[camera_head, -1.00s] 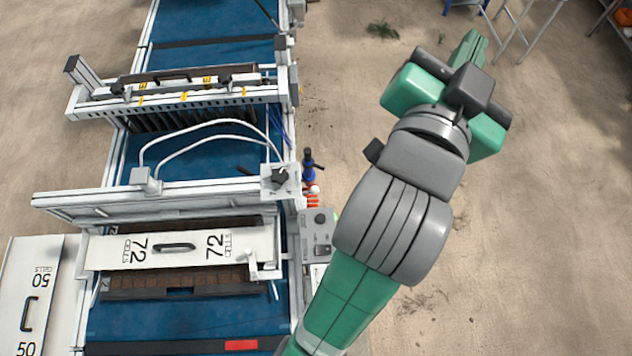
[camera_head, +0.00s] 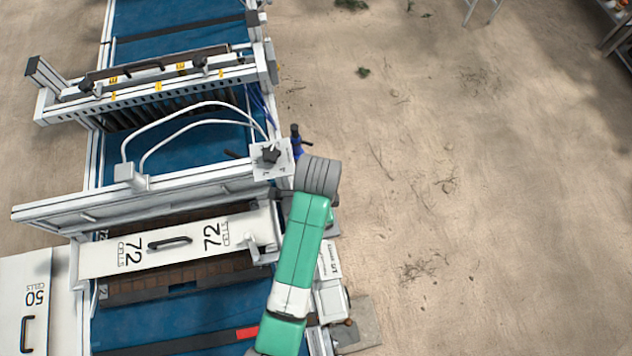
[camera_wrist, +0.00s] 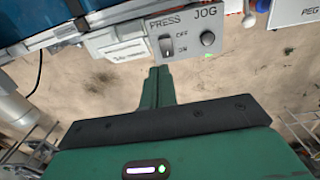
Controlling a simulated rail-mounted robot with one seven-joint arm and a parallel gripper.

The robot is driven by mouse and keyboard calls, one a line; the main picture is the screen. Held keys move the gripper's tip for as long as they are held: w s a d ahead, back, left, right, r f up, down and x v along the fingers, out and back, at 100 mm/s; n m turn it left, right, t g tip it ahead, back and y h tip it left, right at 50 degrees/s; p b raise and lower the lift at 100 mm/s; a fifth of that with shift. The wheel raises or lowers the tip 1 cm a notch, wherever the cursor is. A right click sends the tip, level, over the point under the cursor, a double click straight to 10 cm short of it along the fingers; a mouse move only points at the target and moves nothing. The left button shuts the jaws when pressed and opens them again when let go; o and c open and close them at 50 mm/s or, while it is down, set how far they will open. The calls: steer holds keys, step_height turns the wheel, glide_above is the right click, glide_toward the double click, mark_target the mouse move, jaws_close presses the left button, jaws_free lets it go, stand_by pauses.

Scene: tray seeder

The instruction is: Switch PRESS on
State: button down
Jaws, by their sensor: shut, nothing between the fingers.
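The grey control panel (camera_wrist: 189,16) is at the top of the wrist view, with the label PRESS at its left and JOG at its right. The PRESS switch (camera_wrist: 167,46) is a small light lever on a dark base, beside the marks OFF above and ON below. I cannot tell surely which way its lever is set. My gripper (camera_wrist: 160,70) is shut and empty, its green fingertips just below the switch in the wrist view, with no clear contact. In the head view my arm hides the gripper and most of the panel.
The round black JOG knob (camera_wrist: 208,38) is close to the right of the switch. A red-and-white part and a white ball (camera_wrist: 249,20) are further right. The seeder's conveyor (camera_head: 190,320) and white 72-cell plate (camera_head: 190,238) lie left of my arm. Open sandy floor (camera_head: 480,200) is to the right.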

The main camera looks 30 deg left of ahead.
step_height(320, 180, down, 14)
stand_by(0.6)
